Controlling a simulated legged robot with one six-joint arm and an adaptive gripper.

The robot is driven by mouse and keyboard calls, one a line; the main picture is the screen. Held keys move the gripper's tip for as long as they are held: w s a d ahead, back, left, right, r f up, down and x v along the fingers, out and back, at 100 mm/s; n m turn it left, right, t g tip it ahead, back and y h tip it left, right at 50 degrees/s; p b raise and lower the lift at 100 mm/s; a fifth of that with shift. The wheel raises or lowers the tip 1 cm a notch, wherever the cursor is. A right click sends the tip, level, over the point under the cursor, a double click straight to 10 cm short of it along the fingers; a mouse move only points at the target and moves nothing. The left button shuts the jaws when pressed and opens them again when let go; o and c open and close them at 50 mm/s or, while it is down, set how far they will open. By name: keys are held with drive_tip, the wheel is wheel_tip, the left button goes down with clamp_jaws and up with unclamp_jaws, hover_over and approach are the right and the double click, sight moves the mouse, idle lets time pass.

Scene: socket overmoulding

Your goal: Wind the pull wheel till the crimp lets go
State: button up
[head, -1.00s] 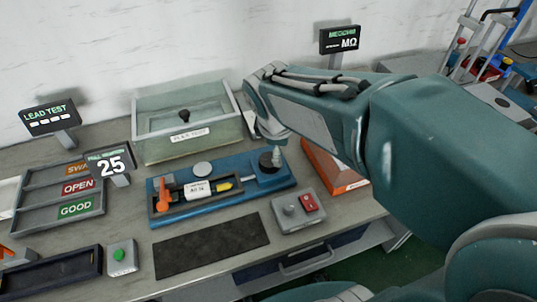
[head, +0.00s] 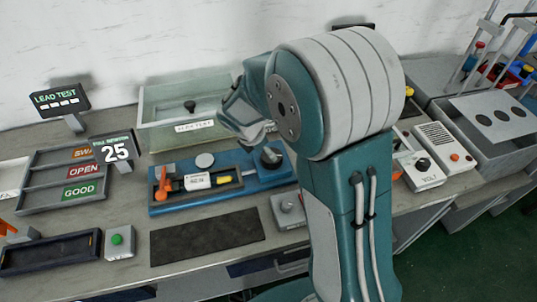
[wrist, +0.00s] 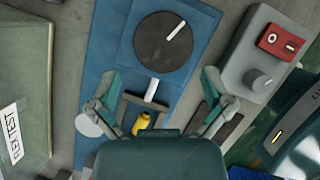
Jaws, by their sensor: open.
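The pull wheel (wrist: 165,40) is a dark round disc with a white mark pointing to the upper right, at the top of the wrist view. In the head view the wheel (head: 271,158) sits at the right end of the blue pull rig (head: 185,207). The rig holds a yellow-ended lead (head: 223,180) with a white tag (head: 197,181) and an orange lever (head: 162,184) at its left. My gripper (wrist: 160,88) is open and empty, its fingers spread over the rig short of the wheel; in the head view the gripper (head: 248,122) is partly hidden. The pull display (head: 115,150) reads 25.
A grey switch box (wrist: 258,62) with a red rocker lies right of the wheel. Sorting trays (head: 62,208) are at left; a dark mat (head: 207,237) lies in front.

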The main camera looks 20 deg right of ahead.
drive_tip(key=f, duration=0.1)
drive_tip(key=d+f, duration=0.2)
drive_tip(key=shift+w+d+f, duration=0.2)
drive_tip(key=shift+w, duration=0.05)
drive_tip(key=shift+f, duration=0.25)
drive_tip(key=shift+a, duration=0.25)
drive_tip(key=c, duration=0.8)
drive_tip(key=shift+d, duration=0.1)
drive_tip(key=shift+w+r+m, duration=0.1)
drive_tip(key=shift+w+m, duration=0.1)
drive_tip(key=shift+m, duration=0.3)
